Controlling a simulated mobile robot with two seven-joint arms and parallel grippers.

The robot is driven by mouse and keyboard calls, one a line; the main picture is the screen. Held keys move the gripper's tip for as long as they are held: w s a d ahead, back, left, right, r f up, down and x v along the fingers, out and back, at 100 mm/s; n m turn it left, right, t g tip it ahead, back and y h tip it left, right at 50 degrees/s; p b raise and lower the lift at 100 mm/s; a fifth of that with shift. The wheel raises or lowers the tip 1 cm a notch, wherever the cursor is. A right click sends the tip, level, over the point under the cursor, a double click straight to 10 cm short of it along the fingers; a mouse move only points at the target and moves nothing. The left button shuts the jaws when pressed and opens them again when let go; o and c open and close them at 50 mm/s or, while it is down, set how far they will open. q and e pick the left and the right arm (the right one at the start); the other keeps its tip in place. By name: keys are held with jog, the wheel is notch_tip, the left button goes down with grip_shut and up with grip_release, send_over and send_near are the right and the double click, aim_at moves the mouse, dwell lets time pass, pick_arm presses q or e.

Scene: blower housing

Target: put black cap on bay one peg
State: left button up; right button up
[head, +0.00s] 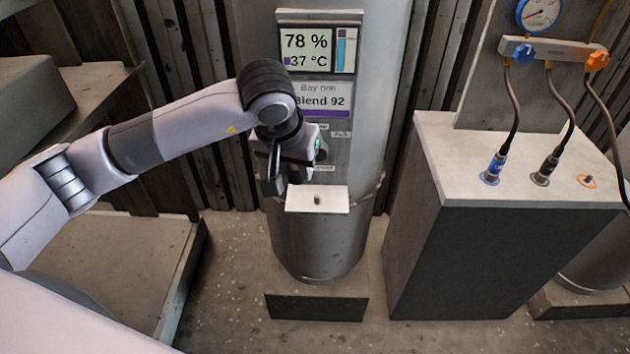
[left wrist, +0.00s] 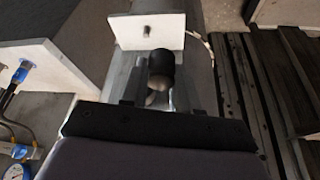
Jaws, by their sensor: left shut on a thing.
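The bay one peg (head: 317,199) is a short dark stub standing on a small white shelf (head: 300,206) on the front of the bay one cylinder. The peg also shows bare in the left wrist view (left wrist: 146,31). My left gripper (head: 275,180) is in front of the cylinder, above and left of the peg. In the left wrist view it is shut on the black cap (left wrist: 161,63), apart from the peg. A rounded grey-tan part (left wrist: 157,98) shows just by the cap; I cannot tell if they touch. The cap is not clear in the head view. My right gripper is not in view.
The bay one cylinder (head: 330,245) carries a display (head: 306,40) and a "Blend 92" label (head: 322,100). To the right stands a grey block (head: 500,180) with hoses plugged into its top and a gauge (head: 540,12) above. Slatted wall stands behind.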

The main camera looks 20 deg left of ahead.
pick_arm(q)
jog(key=w+d+f+b, duration=0.1)
jog(key=w+b, duration=0.1)
jog(key=w, duration=0.1)
jog(key=w+d+f+b, duration=0.1)
jog(key=shift+w+d+f, duration=0.15)
jog(key=shift+d+f, duration=0.15)
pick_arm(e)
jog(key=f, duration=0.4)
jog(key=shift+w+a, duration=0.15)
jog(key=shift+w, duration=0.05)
pick_arm(q)
jog(key=shift+f, duration=0.1)
jog(key=shift+f+b, duration=1.35)
jog(key=shift+f, duration=0.75)
jog(key=shift+r, duration=0.15)
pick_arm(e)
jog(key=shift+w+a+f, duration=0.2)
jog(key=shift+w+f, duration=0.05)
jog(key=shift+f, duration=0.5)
pick_arm(q)
jog(key=shift+f, duration=0.2)
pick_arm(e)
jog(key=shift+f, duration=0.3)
